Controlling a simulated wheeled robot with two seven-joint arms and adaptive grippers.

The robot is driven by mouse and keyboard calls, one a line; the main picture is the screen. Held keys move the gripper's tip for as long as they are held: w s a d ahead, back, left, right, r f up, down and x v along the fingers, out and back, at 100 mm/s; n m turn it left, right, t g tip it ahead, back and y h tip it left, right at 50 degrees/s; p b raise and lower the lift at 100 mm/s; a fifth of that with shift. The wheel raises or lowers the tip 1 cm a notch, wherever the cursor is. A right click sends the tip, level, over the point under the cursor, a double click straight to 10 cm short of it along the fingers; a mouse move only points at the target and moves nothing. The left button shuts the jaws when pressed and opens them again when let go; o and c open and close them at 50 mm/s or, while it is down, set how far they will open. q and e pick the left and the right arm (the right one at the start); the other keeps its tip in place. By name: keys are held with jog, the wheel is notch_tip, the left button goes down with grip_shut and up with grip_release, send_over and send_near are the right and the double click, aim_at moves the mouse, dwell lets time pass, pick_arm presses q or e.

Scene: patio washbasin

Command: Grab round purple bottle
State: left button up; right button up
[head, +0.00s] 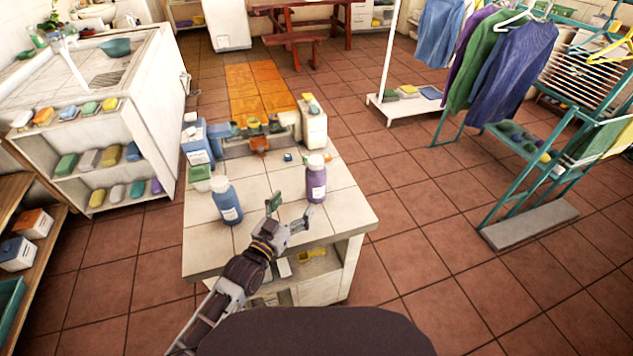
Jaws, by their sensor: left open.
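The round purple bottle (316,180) stands upright on the tiled top of the low white counter (345,205), near its right side. It has a pale cap and a light label. My left gripper (289,212) is open and empty, close to the bottle on its near left side, with a visible gap between them. A blue bottle (227,202) with a white cap stands upright on the same top, left of my gripper. My right gripper is not in view.
Boxes and small items, including a blue box (198,145) and a white box (313,122), crowd the counter's far end. A white washbasin unit (150,100) stands left, a clothes rack (495,125) right. Tiled floor is clear right of the counter.

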aim_at(310, 182)
pick_arm(q)
jog(key=x, duration=0.5)
jog(key=shift+w+d, duration=0.15)
jog(key=shift+w, duration=0.25)
jog(key=shift+x, duration=1.45)
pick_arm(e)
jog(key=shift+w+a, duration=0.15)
